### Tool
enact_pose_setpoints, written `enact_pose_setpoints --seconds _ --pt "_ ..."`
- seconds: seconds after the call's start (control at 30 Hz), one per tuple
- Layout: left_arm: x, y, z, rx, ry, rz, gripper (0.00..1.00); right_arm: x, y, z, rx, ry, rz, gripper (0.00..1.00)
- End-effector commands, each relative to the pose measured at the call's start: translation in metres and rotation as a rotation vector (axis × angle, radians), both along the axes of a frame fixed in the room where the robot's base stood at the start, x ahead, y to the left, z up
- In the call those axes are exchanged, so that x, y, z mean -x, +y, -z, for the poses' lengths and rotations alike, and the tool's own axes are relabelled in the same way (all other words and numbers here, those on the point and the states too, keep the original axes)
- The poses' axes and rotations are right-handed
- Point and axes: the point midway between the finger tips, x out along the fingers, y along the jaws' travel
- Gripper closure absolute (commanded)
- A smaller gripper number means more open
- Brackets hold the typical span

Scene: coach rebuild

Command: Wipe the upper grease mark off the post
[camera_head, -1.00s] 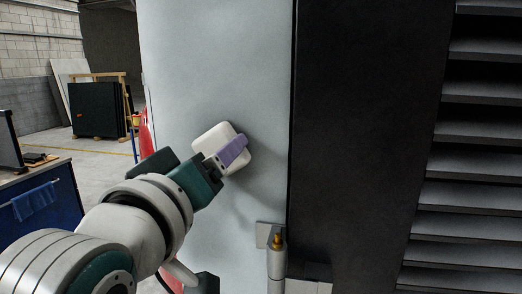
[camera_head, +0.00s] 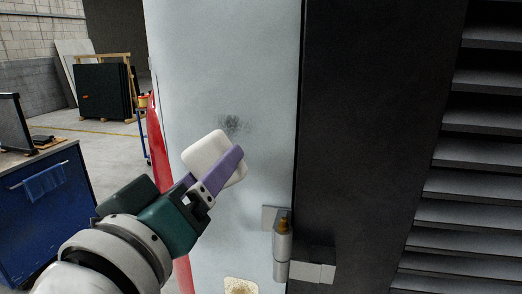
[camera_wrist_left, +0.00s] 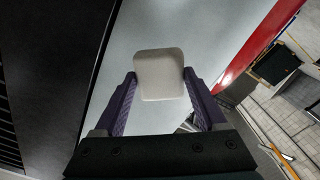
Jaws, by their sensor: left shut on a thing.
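The grease mark (camera_head: 233,124) is a dark, smudged patch on the pale grey post (camera_head: 200,60) in the head view. My left gripper (camera_head: 228,168) has purple fingers and is shut on a white, rounded wiping pad (camera_head: 205,152). The pad is just below and left of the mark, leaving most of the mark showing. The wrist view shows the pad (camera_wrist_left: 160,75) between both fingers, in front of the post. I cannot tell whether the pad touches the post. My right gripper is not in view.
A hinge (camera_head: 282,245) sticks out at the post's right edge, beside a dark panel (camera_head: 370,130) and grey slats. A cream, brown-speckled patch (camera_head: 240,287) shows low on the post. A blue bench (camera_head: 45,205) is at left.

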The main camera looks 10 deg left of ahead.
Motion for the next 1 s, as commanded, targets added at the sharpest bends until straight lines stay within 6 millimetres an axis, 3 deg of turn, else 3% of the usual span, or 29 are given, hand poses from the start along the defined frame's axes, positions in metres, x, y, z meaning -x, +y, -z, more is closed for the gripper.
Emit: enact_pose_setpoints --seconds 0.47,0.73,1.0 --pt "0.010 0.000 -0.001 -0.001 0.000 0.000 0.71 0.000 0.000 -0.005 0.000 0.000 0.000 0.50" --pt "0.034 0.001 -0.001 -0.002 0.001 0.000 0.71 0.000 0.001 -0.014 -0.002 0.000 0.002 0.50" --pt "0.039 0.001 0.000 -0.001 -0.001 -0.001 0.71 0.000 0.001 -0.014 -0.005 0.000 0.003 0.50"
